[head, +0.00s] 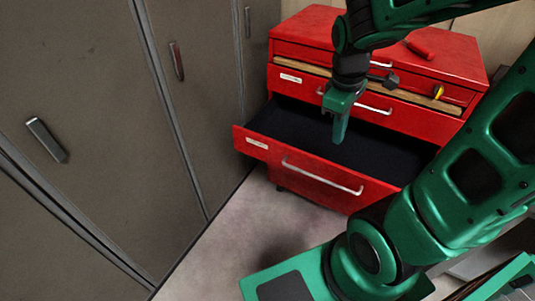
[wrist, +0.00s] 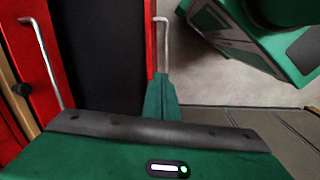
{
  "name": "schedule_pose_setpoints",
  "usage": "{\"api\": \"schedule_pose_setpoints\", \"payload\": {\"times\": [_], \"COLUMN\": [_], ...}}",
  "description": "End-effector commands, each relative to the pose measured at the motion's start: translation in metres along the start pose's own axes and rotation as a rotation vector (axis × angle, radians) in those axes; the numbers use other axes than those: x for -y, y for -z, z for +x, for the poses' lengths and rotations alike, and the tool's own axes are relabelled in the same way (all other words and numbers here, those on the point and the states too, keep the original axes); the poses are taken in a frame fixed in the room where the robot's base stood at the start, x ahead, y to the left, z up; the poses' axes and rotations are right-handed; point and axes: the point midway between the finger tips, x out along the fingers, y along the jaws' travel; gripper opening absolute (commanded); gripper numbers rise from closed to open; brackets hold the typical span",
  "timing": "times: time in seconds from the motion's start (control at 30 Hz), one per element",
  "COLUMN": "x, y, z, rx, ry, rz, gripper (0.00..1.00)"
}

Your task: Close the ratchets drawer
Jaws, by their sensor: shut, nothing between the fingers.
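A red tool cabinet (head: 330,28) stands at the back right in the head view. Its lowest visible drawer (head: 315,188) is pulled far out, with a dark, empty-looking inside, a silver bar handle (head: 320,177) and a white label (head: 257,143). The label text is too small to read, so I cannot tell which is the ratchets drawer. My gripper (head: 340,138) is shut and empty, pointing down over the open drawer; its fingers show near the front handle in the wrist view (wrist: 161,88).
Tall grey lockers (head: 90,120) with handles fill the left, close to the open drawer's left side. A red object (head: 419,50) lies on the cabinet top. A yellow-ended item (head: 438,91) sits on the wood strip. Grey floor (head: 235,235) is clear before the drawer.

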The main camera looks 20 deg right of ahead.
Motion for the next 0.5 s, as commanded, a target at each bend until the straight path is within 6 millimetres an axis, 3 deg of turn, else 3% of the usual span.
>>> {"api": "schedule_pose_setpoints", "payload": {"times": [0.1,0.3,0.5], "x": [0.008,0.036,0.072], "y": [0.051,0.129,0.183], "z": [0.018,0.05,0.077], "rx": [0.01,0.027,0.046], "ry": [-0.037,-0.1,-0.148], "rz": [-0.39,-1.028,-1.501], "gripper": [0.0,0.0,0.0]}}
